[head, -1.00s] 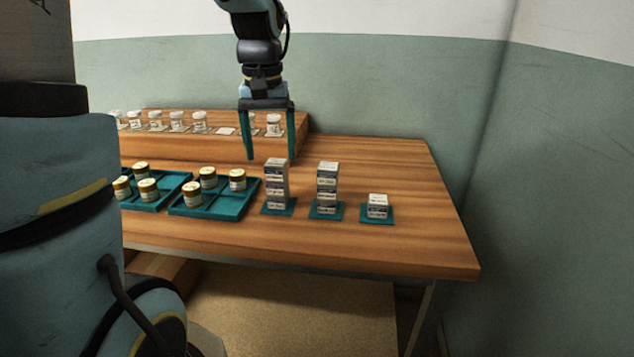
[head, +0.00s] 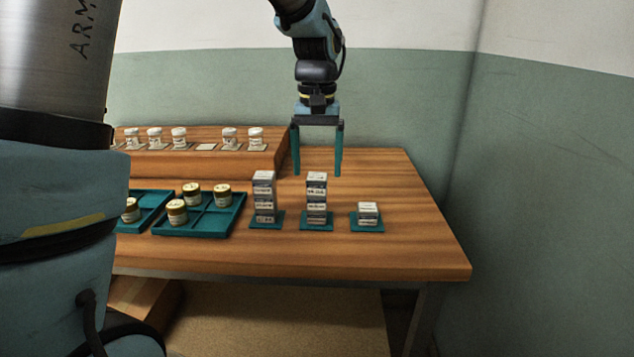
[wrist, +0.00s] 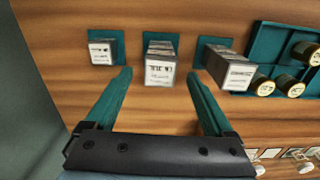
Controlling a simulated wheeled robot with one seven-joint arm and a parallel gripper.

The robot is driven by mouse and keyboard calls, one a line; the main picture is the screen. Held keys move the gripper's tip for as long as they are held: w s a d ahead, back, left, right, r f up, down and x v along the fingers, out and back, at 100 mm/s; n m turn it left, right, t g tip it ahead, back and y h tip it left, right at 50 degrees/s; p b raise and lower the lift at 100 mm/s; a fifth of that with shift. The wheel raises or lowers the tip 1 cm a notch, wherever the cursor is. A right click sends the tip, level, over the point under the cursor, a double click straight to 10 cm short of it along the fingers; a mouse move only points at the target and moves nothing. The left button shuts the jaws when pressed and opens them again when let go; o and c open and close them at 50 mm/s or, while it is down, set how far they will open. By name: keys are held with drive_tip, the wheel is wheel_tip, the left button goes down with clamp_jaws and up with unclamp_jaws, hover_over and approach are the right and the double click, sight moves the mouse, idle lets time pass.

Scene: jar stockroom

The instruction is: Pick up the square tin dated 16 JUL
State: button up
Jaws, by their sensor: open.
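Square white-and-grey tins stand in a left stack (head: 264,200), a middle stack (head: 316,200) and a short right pile (head: 368,213), each on a teal pad. My gripper (head: 317,173) is open and empty, pointing down above and behind the middle stack. In the wrist view the middle stack (wrist: 160,65) shows between the fingers. The short pile (wrist: 102,50) is left of it and the other tall stack (wrist: 230,70) is right. A label on the middle stack seems to read JUL; its day number is unclear. I cannot tell which tin says 16 JUL.
Teal trays (head: 233,215) with gold-lidded jars (head: 177,212) stand left of the stacks. White-lidded jars (head: 230,138) line a raised wooden shelf (head: 215,163) behind. The wooden table (head: 420,250) is clear at right, up to its edge; a green wall is beyond.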

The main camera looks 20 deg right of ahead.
sight(317, 176)
drive_tip(key=shift+f, duration=1.75)
clamp_jaws()
drive_tip(key=shift+w+r, duration=0.1)
drive_tip(key=shift+r, duration=0.05)
